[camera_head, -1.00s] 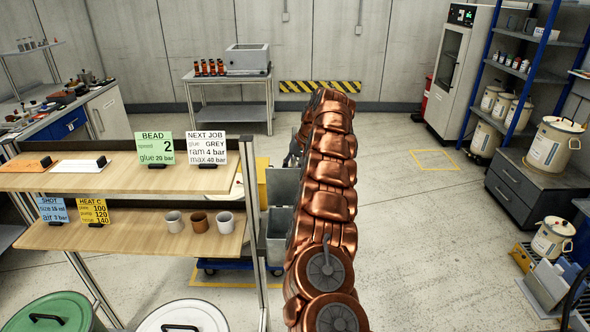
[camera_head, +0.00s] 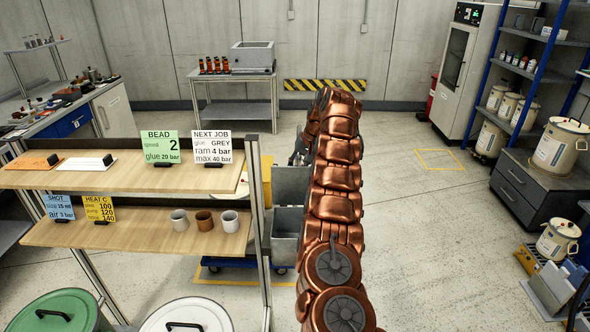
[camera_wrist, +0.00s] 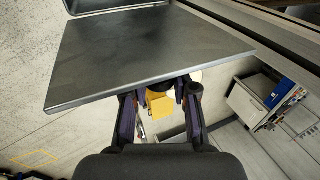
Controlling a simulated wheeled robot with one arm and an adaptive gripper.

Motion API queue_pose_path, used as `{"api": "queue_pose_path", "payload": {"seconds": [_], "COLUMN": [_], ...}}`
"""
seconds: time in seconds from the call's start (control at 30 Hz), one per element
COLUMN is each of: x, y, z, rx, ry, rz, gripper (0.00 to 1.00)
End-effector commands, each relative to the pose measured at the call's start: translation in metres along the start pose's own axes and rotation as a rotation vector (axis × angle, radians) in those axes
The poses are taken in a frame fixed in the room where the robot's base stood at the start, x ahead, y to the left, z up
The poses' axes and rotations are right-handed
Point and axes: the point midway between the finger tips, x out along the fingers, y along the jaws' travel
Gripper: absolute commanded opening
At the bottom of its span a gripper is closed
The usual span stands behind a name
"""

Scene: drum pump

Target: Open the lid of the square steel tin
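A grey, square-sided metal container (camera_head: 285,223), which looks like the steel tin, stands left of my arm in the head view, partly hidden by the shelf post and arm. A flat grey panel (camera_head: 291,186), apparently its lid, rises above it at a steep angle. In the wrist view a broad dark grey panel (camera_wrist: 140,50) fills the upper middle. My gripper (camera_wrist: 160,92) has its two fingers apart, with the tips close to the panel's lower edge. I cannot tell whether they touch it. In the head view the gripper is mostly hidden by my arm.
A shelf rack (camera_head: 130,236) with cups and signs stands at left, close to the container. A blue dolly (camera_head: 228,263) is on the floor below. A yellow item (camera_wrist: 160,104) shows beyond the fingers. Open floor (camera_head: 430,230) lies right of my arm.

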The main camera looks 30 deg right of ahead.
Motion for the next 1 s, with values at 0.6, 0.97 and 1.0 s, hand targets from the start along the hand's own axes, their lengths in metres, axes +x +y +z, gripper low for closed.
{"api": "queue_pose_path", "payload": {"seconds": [0.6, 0.97, 1.0], "x": [-0.004, -0.034, -0.036], "y": [0.001, 0.001, 0.001], "z": [-0.001, -0.002, -0.002], "rx": [0.001, 0.000, 0.001], "ry": [0.002, 0.003, 0.003], "rz": [0.000, 0.000, -0.001], "gripper": [0.50, 0.50, 0.50]}}
